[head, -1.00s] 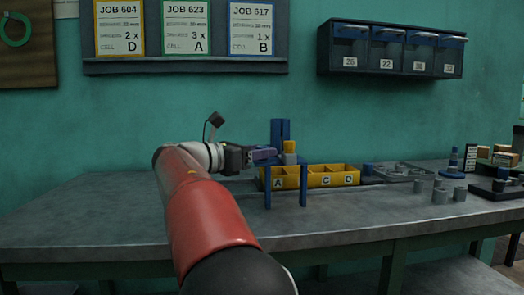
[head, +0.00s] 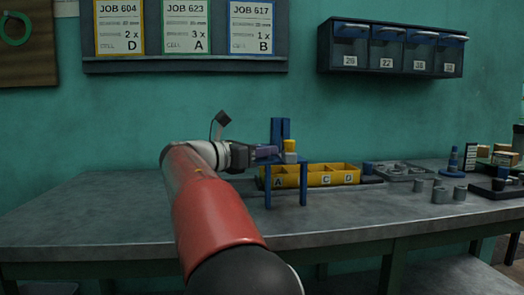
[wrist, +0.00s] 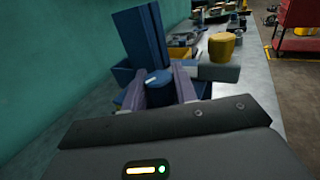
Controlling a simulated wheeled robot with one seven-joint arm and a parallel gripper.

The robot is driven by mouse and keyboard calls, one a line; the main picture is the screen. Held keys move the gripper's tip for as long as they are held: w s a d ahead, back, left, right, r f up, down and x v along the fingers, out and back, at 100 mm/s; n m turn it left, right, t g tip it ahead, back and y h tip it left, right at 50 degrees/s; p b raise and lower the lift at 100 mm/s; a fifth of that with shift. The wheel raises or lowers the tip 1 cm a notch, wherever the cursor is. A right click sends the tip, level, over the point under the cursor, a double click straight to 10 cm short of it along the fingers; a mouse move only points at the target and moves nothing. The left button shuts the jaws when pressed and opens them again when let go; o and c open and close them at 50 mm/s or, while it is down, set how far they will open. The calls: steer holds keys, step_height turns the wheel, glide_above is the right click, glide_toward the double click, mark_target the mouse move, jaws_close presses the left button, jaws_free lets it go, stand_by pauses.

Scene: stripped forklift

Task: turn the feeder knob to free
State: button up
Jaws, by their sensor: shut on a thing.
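The feeder is a blue stand (head: 286,176) with a tall blue upright (head: 281,130) at the back of the bench. In the wrist view the upright (wrist: 140,42) rises just beyond my fingers. The round blue feeder knob (wrist: 158,76) has a pale pointer mark on top, slanting to the left. My gripper (wrist: 160,90) has one grey-purple finger on each side of the knob and is shut on it. In the head view my gripper (head: 267,153) is beside the upright, and the knob is too small to make out there.
A yellow cap (head: 289,146) on a grey block (head: 289,158) sits close to the right of my fingers. A yellow divided bin (head: 333,175) stands behind the stand. Grey cylinders (head: 460,192) stand farther right. The bench's left side (head: 90,215) is clear.

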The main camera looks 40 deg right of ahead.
steer(key=shift+t, duration=0.3)
steer(key=n+t, duration=0.3)
steer(key=t, duration=0.2)
steer(key=shift+n+y+b, duration=0.3)
steer(key=shift+b, duration=0.05)
steer(key=shift+n+t+y, duration=0.5)
steer(key=shift+n+t, duration=0.5)
steer(key=shift+t, duration=0.5)
steer(key=o, duration=0.9)
steer(key=shift+o, duration=0.2)
